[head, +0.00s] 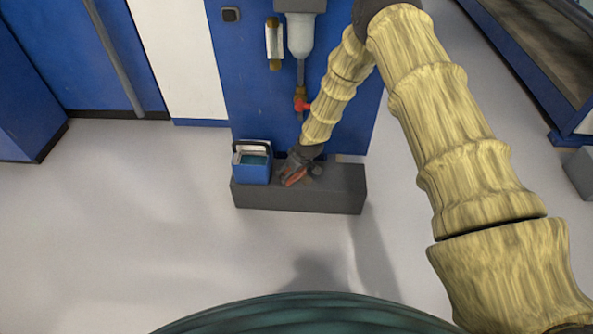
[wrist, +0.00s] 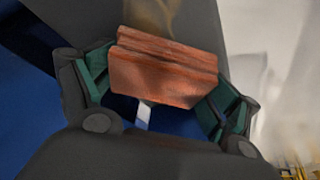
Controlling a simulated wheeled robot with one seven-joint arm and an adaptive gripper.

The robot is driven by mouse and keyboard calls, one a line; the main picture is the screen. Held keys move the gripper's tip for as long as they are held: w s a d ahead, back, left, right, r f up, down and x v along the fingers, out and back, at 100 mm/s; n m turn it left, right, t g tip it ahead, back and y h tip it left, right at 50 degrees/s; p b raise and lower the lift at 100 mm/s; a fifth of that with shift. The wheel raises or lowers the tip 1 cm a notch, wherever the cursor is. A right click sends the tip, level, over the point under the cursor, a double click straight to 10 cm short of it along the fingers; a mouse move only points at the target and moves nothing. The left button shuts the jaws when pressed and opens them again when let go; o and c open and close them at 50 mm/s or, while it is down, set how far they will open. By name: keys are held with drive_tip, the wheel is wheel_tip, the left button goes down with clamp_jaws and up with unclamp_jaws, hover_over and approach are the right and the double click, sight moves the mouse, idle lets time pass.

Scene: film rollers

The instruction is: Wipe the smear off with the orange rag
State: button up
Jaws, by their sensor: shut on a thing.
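My gripper (head: 296,168) is low over the grey bench (head: 335,198), just right of the blue caddy. It is shut on the folded orange rag (head: 292,178). In the wrist view the rag (wrist: 163,78) sits between the two green-lined fingers, its layered folded edge facing away. A brownish, blurry smear (wrist: 152,14) shows on the dark grey surface just beyond the rag, partly hidden by it. The smear cannot be made out in the head view. I cannot tell whether the rag touches the surface.
The blue caddy (head: 253,170) with a dark handle stands on the bench's left end. Behind, a blue wall panel carries a pale canister (head: 301,36) and a pipe with a red valve (head: 301,104). The bench's right end looks bare. Open pale floor (head: 130,220) lies left.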

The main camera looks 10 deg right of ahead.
sight(303, 170)
drive_tip(key=shift+w+a+p, duration=0.15)
drive_tip(key=shift+w+a, duration=0.1)
drive_tip(key=shift+a, duration=0.55)
drive_tip(key=shift+w+a+p, duration=0.15)
drive_tip(key=shift+w+a, duration=0.05)
drive_tip(key=shift+a, duration=0.6)
drive_tip(key=shift+d, duration=0.1)
drive_tip(key=shift+s+d+p, duration=0.3)
drive_tip(key=shift+d+p, duration=0.1)
drive_tip(key=shift+d, duration=0.55)
drive_tip(key=shift+s+d+p, duration=0.3)
drive_tip(key=shift+d+p, duration=0.1)
drive_tip(key=shift+d, duration=0.5)
drive_tip(key=shift+s+d+r+p, duration=0.1)
drive_tip(key=shift+s+d+p, duration=0.15)
drive_tip(key=shift+d, duration=0.55)
drive_tip(key=shift+s+d+p, duration=0.15)
drive_tip(key=shift+d+p, duration=0.2)
drive_tip(key=shift+d, duration=0.4)
drive_tip(key=shift+s+d+p, duration=0.25)
drive_tip(key=shift+s+d, duration=0.05)
drive_tip(key=shift+d, duration=0.7)
drive_tip(key=shift+s+d+p, duration=0.2)
drive_tip(key=shift+s+d, duration=0.05)
drive_tip(key=shift+d, duration=0.7)
drive_tip(key=shift+s, duration=0.1)
